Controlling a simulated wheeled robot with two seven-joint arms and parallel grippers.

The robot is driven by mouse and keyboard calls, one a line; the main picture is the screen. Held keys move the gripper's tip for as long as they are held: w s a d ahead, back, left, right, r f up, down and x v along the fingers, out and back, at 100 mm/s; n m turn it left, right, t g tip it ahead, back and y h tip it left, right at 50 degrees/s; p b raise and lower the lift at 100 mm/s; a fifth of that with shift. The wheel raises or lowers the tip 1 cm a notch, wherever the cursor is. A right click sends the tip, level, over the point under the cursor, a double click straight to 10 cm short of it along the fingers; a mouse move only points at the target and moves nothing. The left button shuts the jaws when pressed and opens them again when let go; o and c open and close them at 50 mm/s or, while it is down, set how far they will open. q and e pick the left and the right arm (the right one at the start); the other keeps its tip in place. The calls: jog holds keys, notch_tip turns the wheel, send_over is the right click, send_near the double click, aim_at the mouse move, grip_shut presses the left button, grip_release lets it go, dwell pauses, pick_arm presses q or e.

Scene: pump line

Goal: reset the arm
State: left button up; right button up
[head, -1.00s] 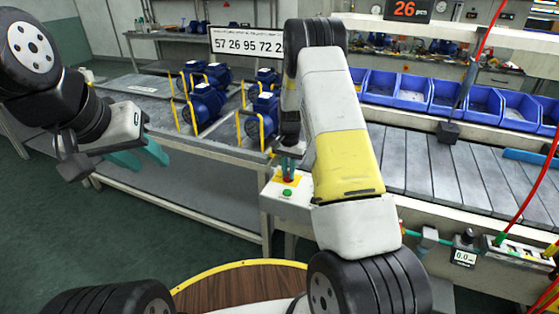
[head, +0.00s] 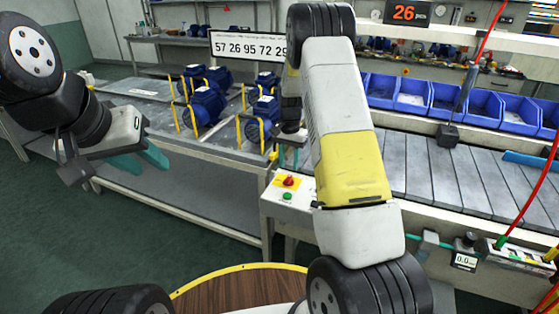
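A control box (head: 276,207) stands at the end of the table, with a red button (head: 289,181) on a yellow plate and a green button (head: 287,196) in front of it. My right gripper (head: 290,157) is just above and behind the red button, apart from it. It is partly hidden by my own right arm, and I cannot tell how far its fingers are apart.
Several blue pumps (head: 205,104) with yellow handles stand on the table left of my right arm. Blue bins (head: 480,106) line the back of the slatted conveyor (head: 440,170) at the right. A red hose (head: 537,190) hangs at the far right.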

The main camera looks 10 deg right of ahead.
jog(key=shift+r, duration=0.9)
jog(key=s+a+r+n+t+y, duration=0.1)
jog(key=s+r, duration=0.5)
jog(key=r, duration=0.4)
jog(key=s+a+r+n+t+y, duration=0.1)
jog(key=s+r+n+t, duration=0.1)
jog(key=s+r, duration=0.55)
jog(key=s+a+r+n+t, duration=0.1)
jog(key=s+r, duration=0.3)
jog(key=s, duration=0.6)
jog(key=s+a+r+n+t, duration=0.2)
jog(key=s+r+n, duration=0.1)
jog(key=s, duration=0.6)
jog(key=shift+s+r+n, duration=0.3)
jog(key=shift+s+r, duration=0.1)
jog(key=shift+r, duration=0.1)
